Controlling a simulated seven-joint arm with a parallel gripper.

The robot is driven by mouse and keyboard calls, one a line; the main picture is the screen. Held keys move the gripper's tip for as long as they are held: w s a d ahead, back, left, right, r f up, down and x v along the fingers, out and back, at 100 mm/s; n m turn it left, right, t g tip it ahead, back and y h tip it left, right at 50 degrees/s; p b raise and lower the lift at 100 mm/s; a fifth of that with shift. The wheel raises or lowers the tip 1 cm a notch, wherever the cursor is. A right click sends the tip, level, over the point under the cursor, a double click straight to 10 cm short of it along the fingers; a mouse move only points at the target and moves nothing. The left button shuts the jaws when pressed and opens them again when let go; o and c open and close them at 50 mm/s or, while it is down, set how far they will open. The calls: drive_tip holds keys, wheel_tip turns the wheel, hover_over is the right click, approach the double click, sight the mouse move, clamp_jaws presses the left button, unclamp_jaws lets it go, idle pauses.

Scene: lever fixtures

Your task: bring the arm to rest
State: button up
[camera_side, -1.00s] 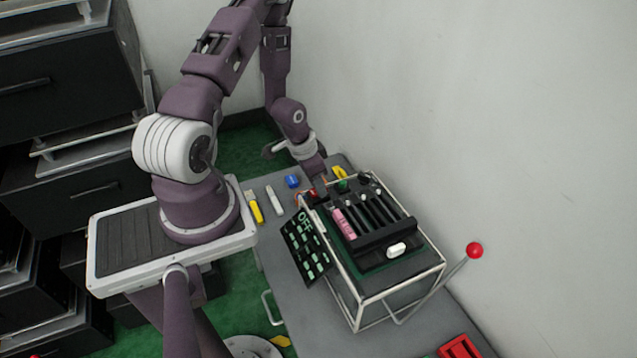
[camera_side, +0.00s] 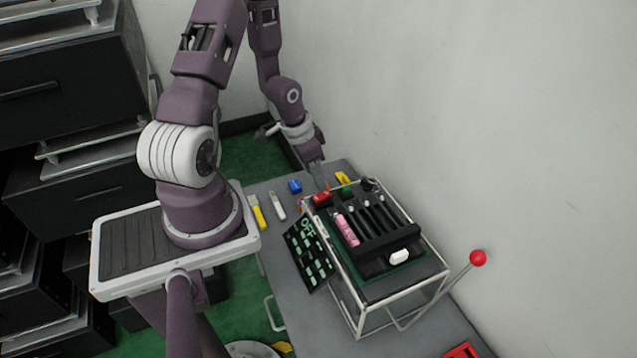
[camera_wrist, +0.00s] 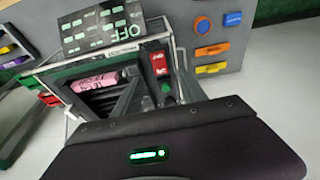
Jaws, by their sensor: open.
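My gripper (camera_side: 318,180) hangs just beyond the far left end of the lever fixture (camera_side: 405,290), with its fingers pointing down. In the wrist view my gripper (camera_wrist: 155,85) has its two fingers apart, with nothing seen between them but the fixture behind. The fixture has a white frame and a black top with several slots. A pink labelled handle (camera_side: 346,229) lies at the left slot; it also shows in the wrist view (camera_wrist: 95,82). A red block (camera_side: 321,198) and a green knob (camera_side: 346,190) sit at the fixture's far end. Finger contact with them cannot be told.
A black "OFF" board (camera_side: 309,255) leans at the fixture's left side. A lever with a red ball (camera_side: 478,258) rises at the right, near the wall. Yellow, white and blue small items (camera_side: 295,186) lie on the grey table. Dark drawers (camera_side: 70,90) stand at left.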

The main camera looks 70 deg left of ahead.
drive_tip(key=shift+s+r, duration=0.1)
drive_tip(key=shift+r, duration=0.1)
drive_tip(key=w+d+r+y, duration=0.1)
drive_tip(key=d+r, duration=0.2)
drive_tip(key=r, duration=0.6)
drive_tip(key=w+d+r+y, duration=0.1)
drive_tip(key=d+r, duration=0.2)
drive_tip(key=r, duration=0.5)
drive_tip(key=s+d+r+t+h, duration=0.2)
drive_tip(key=s+d+r, duration=1)
drive_tip(key=s+d, duration=0.1)
drive_tip(key=shift+s+d+r+t, duration=0.25)
drive_tip(key=shift+d+r+t, duration=0.1)
drive_tip(key=shift+d, duration=0.35)
